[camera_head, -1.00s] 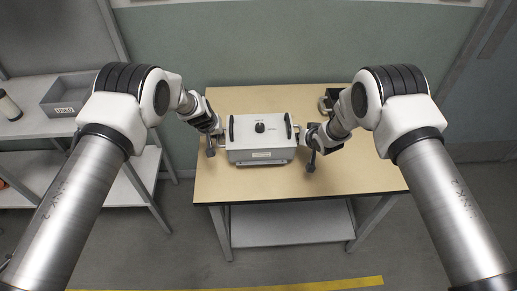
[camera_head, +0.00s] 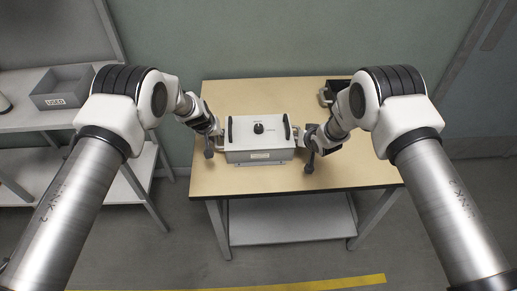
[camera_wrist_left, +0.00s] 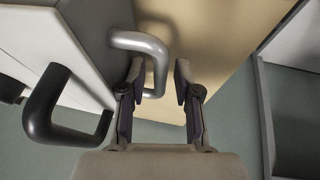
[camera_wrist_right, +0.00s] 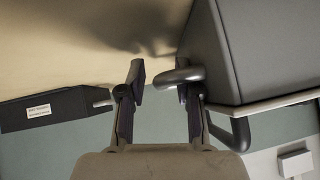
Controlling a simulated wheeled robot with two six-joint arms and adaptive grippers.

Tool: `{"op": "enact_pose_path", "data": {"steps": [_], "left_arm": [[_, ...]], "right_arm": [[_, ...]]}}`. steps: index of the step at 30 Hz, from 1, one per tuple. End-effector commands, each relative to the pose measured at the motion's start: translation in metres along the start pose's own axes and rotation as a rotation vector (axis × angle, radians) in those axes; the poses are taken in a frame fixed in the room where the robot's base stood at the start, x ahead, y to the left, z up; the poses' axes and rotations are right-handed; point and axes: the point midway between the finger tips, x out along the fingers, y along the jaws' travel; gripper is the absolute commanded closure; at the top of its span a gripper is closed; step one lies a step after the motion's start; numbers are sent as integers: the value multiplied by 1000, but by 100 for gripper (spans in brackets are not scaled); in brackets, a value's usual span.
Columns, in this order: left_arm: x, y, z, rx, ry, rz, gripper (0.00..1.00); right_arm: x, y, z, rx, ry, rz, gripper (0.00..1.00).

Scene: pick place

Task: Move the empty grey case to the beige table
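A light grey closed case (camera_head: 260,150) with black top handles and a round knob is at the middle of the beige table (camera_head: 240,183). Whether it rests on the tabletop or hangs just above is unclear. My left gripper (camera_head: 211,143) is at its left side. In the left wrist view its fingers (camera_wrist_left: 158,75) stand apart, with a silver side handle (camera_wrist_left: 143,42) between them, near one finger. My right gripper (camera_head: 309,148) is at the right side. In the right wrist view its fingers (camera_wrist_right: 161,80) stand apart, with a dark-looking side handle (camera_wrist_right: 184,74) against one finger.
An open grey bin (camera_head: 62,101) with a label stands on the grey shelf unit (camera_head: 25,122) at left. A black box (camera_head: 337,88) sits at the table's back right, partly behind my right arm. The table's front strip is clear. A green wall stands behind.

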Motion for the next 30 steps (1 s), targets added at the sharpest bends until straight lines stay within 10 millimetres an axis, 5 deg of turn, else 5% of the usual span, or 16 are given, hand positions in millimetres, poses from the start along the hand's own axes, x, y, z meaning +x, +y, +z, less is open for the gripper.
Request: {"op": "enact_pose_path", "data": {"steps": [11, 22, 30], "left_arm": [[-6, 2, -1, 2, -1, 1, 64], [-68, 1, -1, 0, 0, 0, 64], [-81, 0, 0, 0, -2, 0, 64]], "right_arm": [[-1, -2, -2, -1, 3, -2, 64], [-1, -1, -2, 0, 3, -2, 64], [-14, -1, -3, 0, 3, -1, 64]]}}
